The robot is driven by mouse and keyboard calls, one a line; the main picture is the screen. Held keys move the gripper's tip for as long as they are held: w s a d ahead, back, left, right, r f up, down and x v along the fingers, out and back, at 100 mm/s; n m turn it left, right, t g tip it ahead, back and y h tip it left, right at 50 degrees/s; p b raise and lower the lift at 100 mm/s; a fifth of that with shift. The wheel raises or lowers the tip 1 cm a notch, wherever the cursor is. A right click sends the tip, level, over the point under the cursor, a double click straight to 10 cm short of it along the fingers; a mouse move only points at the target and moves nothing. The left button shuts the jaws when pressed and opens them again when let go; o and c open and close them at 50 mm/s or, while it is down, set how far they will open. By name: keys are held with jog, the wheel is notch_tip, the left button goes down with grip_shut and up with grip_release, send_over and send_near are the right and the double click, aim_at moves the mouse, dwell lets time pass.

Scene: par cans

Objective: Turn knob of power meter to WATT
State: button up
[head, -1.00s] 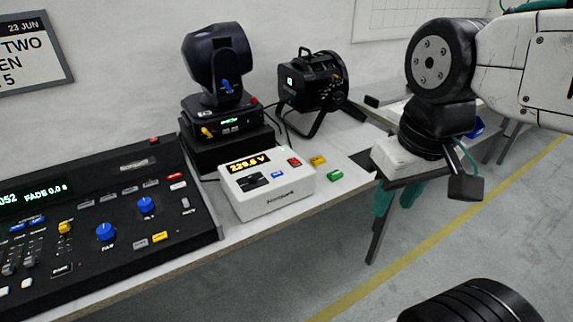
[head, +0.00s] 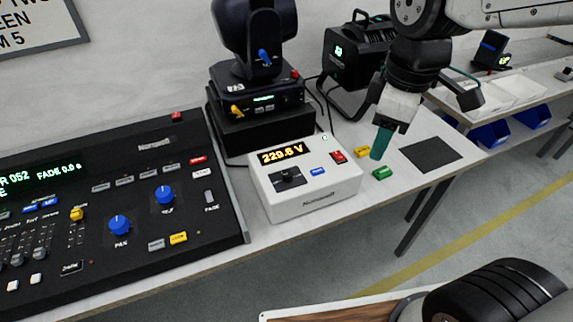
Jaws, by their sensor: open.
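The power meter (head: 315,200) is a white box on the bench in the head view. Its amber display (head: 282,154) reads 229.6 V. Its black knob (head: 288,179) is on the top face, below the display; its pointer mark is too small to read. My gripper (head: 379,148) has teal fingers pointing down. It is to the right of the meter, above the bench near the yellow and green blocks, apart from the knob. It is open, with nothing seen between the fingers.
A black lighting console (head: 110,205) lies left of the meter. A moving-head light (head: 258,90) on a black block stands behind it, and a black par can (head: 352,65) is behind right. Yellow (head: 362,152) and green (head: 382,173) blocks and a dark mat (head: 430,154) lie to the right.

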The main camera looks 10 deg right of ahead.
jog(key=w+a+f+n, duration=0.4)
jog(key=w+a+n, duration=0.2)
jog(key=n, duration=1)
send_near(288, 173)
jog(key=shift+w+d+f+g, duration=0.2)
jog(key=shift+d+g, duration=0.1)
jog(key=shift+d, duration=0.05)
jog(key=shift+a+f, duration=0.2)
jog(key=shift+f, duration=0.15)
jog(key=shift+n, duration=0.3)
notch_tip(288, 173, down, 7)
jog(key=shift+w+a+f, duration=0.2)
jog(key=shift+f, duration=0.05)
grip_shut()
